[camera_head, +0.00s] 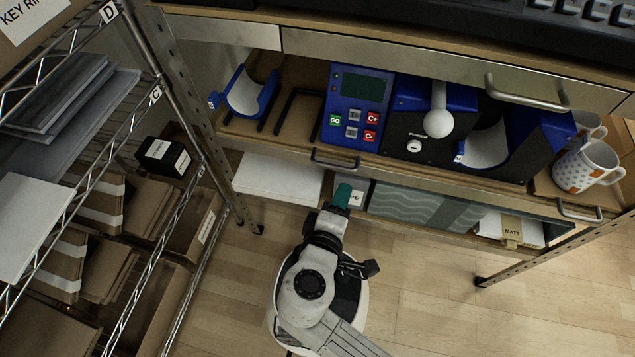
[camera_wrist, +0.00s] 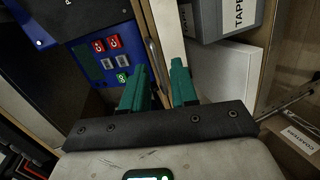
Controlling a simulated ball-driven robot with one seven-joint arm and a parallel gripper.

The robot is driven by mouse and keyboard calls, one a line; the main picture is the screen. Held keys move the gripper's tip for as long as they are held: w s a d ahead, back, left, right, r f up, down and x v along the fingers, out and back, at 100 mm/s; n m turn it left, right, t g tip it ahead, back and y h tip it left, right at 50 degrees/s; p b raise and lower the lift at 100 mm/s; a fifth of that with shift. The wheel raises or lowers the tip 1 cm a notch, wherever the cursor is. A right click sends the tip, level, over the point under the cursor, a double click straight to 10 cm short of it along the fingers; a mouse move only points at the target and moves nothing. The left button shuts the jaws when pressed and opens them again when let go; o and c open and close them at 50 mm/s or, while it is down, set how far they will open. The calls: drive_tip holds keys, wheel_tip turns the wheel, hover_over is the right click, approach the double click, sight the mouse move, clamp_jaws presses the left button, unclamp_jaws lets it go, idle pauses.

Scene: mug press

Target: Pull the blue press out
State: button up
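The blue press (camera_head: 438,95) stands on a wooden pull-out shelf, with a black front, a white ball-ended lever and a white curved pad. Its blue control box (camera_head: 355,108) is left of it and also shows in the wrist view (camera_wrist: 127,48). A grey bar handle (camera_head: 335,161) is on the shelf's front edge below the control box. My gripper (camera_head: 342,193) has teal fingers and is below that handle in the head view. In the wrist view my gripper (camera_wrist: 159,72) is open, and the handle (camera_wrist: 154,62) appears between its fingertips. I cannot tell the distance between them.
Patterned mugs (camera_head: 587,164) stand at the shelf's right. A blue cradle (camera_head: 247,93) is at its left. Boxes, including a grey one labelled TAPE (camera_wrist: 222,18), sit on the lower shelf. A wire rack (camera_head: 165,90) stands at left. The wood floor (camera_head: 430,300) at right is clear.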

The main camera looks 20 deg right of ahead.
sight(333, 165)
drive_tip(key=shift+n+t, duration=0.7)
drive_tip(key=shift+t, duration=0.1)
drive_tip(key=w, duration=0.3)
drive_tip(key=w+d+f, duration=0.1)
drive_tip(key=w, duration=0.2)
drive_tip(key=w+d+b, duration=0.1)
drive_tip(key=w, duration=0.2)
drive_tip(key=shift+w+d+f, duration=0.2)
drive_tip(key=shift+f, duration=0.2)
drive_tip(key=shift+c, duration=0.2)
clamp_jaws()
